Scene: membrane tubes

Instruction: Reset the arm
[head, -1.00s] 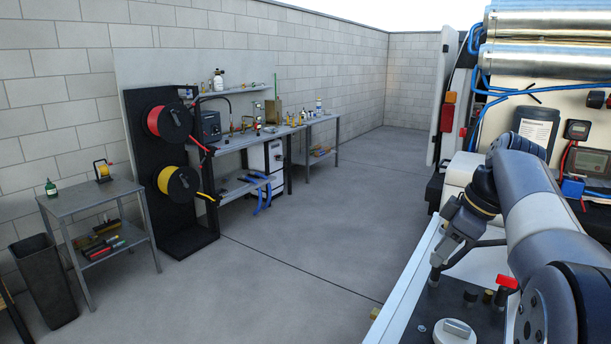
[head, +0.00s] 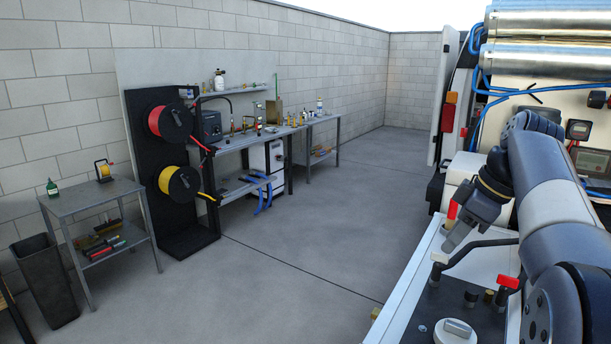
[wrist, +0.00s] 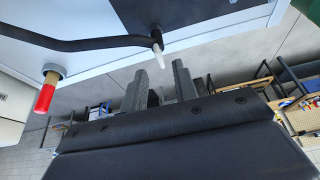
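My arm reaches in from the right of the head view, over the edge of a white-rimmed deck (head: 398,290). My gripper (head: 449,246) points down and left, just above a bent black handle or hose (head: 472,249). In the wrist view my gripper's (wrist: 161,70) two grey fingers stand apart with nothing seen between them. A black bar with a pale tip (wrist: 158,50) lies just beyond them. A red-capped fitting (wrist: 45,92) shows at the left of that view.
Beside the arm stands a vehicle with silver tubes (head: 550,55), blue hoses and a meter (head: 578,130). A red knob (head: 508,282) and a white cap (head: 455,332) sit on the deck. A workbench (head: 240,140), cable reels (head: 180,184) and side table (head: 92,197) stand left across clear floor.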

